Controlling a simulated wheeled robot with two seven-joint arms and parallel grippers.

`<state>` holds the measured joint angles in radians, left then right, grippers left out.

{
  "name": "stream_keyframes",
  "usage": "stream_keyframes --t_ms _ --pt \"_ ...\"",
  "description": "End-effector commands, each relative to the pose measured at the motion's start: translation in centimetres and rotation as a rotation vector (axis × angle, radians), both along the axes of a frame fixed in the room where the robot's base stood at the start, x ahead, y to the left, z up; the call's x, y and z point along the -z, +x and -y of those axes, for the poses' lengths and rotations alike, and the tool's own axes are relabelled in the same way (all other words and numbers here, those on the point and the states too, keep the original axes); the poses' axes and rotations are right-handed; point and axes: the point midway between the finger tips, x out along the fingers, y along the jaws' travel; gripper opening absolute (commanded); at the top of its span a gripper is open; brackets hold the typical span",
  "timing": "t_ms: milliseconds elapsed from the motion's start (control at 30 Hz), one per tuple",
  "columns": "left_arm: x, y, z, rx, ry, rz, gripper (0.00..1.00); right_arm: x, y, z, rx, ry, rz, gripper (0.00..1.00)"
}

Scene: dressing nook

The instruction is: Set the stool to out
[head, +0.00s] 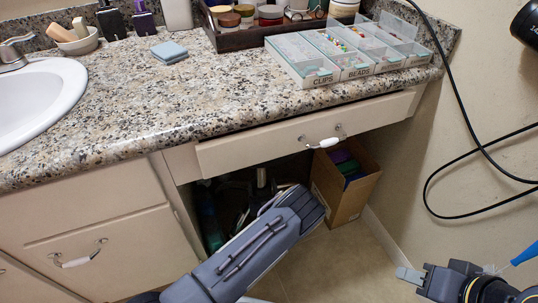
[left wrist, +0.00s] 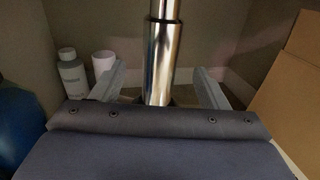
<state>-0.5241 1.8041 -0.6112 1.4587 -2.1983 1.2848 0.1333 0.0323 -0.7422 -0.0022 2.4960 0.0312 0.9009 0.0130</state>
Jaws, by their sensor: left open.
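The stool shows as a chrome post (head: 261,178) with dark base parts in the knee space under the counter; the rest is hidden by the counter front and my left arm. In the left wrist view the chrome post (left wrist: 160,50) stands upright between the two fingers of my left gripper (left wrist: 158,88). The fingers are open, one on each side, with visible gaps to the post. In the head view the left fingertips are hidden behind my own wrist. My right gripper (head: 410,275) is at the lower right, away from the stool; its jaw opening is unclear.
A cardboard box (head: 345,190) stands right of the knee space. A drawer (head: 270,146) with a white handle sits above. A white bottle (left wrist: 72,75) and a white cylinder (left wrist: 103,63) stand left of the post. Black cables (head: 465,110) hang at right. Floor (head: 335,265) in front looks clear.

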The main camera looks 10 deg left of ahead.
Motion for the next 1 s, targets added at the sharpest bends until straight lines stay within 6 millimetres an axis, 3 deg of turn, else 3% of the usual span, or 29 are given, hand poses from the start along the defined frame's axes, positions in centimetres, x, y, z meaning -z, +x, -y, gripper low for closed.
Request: stream_keyframes --t_ms 167,533,900,1000 --pt "0.3 1.4 -0.6 -0.002 0.0 0.002 0.68 0.9 0.0 0.0 0.0 0.0 0.0 0.36" --pt "0.2 6.5 -2.6 -0.002 -0.001 0.003 0.68 3.3 0.0 0.0 0.0 0.0 0.0 0.36" --pt "-0.1 7.3 -2.8 0.0 0.0 0.001 0.68 3.4 0.0 0.0 0.0 0.0 0.0 0.36" --pt "0.0 7.3 -2.8 0.0 0.0 0.001 0.58 3.4 0.0 0.0 0.0 0.0 0.0 0.36"
